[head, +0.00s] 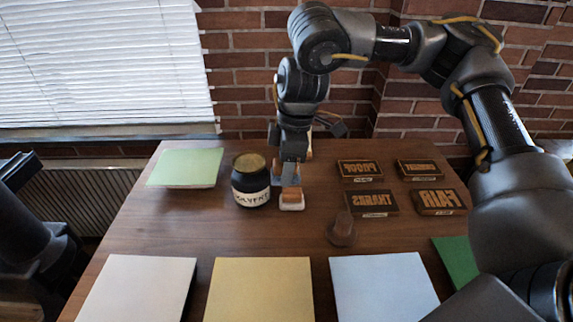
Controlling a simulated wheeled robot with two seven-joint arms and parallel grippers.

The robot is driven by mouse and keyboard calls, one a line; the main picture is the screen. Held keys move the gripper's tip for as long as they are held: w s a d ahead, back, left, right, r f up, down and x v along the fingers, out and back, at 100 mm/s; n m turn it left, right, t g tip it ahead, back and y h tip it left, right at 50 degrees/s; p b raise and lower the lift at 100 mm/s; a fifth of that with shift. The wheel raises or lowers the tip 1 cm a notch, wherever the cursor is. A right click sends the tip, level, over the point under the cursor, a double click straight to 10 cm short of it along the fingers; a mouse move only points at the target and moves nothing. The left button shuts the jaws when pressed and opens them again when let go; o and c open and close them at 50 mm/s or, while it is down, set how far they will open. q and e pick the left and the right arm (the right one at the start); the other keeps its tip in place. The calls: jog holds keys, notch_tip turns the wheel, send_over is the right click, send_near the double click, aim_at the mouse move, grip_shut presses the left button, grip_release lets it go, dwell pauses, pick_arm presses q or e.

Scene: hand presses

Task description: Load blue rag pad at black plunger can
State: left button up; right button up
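The black can (251,183), labelled like "SOLVENT", stands upright at the table's back middle with a tan top. My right gripper (290,180) points down just right of the can, apart from it. A light blue patch (277,181), which looks like the blue rag pad, shows beside and partly behind the gripper. The gripper hides most of it, and I cannot tell whether the fingers hold it. A small pad with an orange-brown block on a white base (291,206) stands in front of the gripper. At the left edge only dark parts of my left arm show.
Wooden blocks with raised lettering (374,203) lie right of the gripper. A dark brown knobbed object (341,231) stands before them. White (135,290), yellow (259,290), blue (384,288) and green (457,259) sheets line the front. A pale green sheet (186,167) lies back left.

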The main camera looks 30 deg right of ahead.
jog(key=c, duration=0.3)
jog(key=m, duration=0.4)
jog(key=shift+s+a+r+m+h, duration=0.1)
jog(key=shift+s+m+h, duration=0.2)
jog(key=shift+s, duration=0.1)
jog(key=m, duration=0.2)
jog(key=s+m+t, duration=0.1)
jog(key=m, duration=0.2)
